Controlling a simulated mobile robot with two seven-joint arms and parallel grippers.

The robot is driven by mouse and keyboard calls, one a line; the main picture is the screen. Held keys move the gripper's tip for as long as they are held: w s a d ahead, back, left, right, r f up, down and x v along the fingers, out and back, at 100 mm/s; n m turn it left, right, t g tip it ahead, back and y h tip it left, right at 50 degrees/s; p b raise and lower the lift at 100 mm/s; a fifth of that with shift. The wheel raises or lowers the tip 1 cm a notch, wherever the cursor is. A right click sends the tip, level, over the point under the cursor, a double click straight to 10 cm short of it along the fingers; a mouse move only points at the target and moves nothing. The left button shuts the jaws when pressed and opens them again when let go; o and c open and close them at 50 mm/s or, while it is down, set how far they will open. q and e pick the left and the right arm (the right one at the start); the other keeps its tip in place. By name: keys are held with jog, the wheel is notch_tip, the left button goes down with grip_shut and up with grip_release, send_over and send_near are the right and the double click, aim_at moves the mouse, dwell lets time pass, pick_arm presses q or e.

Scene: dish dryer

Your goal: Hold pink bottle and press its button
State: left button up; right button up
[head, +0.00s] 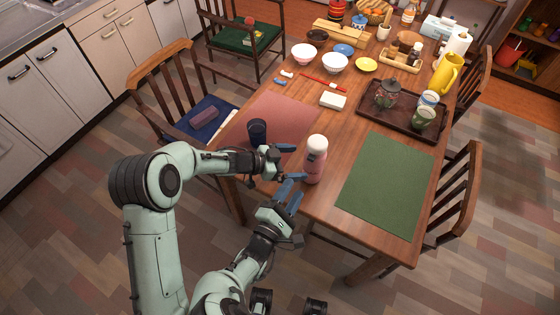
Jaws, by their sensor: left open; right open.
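The pink bottle (315,160) stands upright near the front edge of the wooden table, between the two mats. Neither gripper holds anything. Whether a fingertip touches the bottle cannot be told.
A dark cup (257,132) stands on the pink mat (283,112), close behind my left gripper. A green mat (386,186) lies right of the bottle. A brown tray (381,122) with a glass teapot and mugs is behind it. Chairs flank the table (325,205).

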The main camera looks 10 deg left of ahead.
aim_at(314, 162)
pick_arm(q)
jog(key=x, duration=0.7)
jog(key=shift+w+d+f, duration=0.2)
jog(key=shift+d, duration=0.1)
jog(key=c, duration=1.4)
pick_arm(e)
grip_shut()
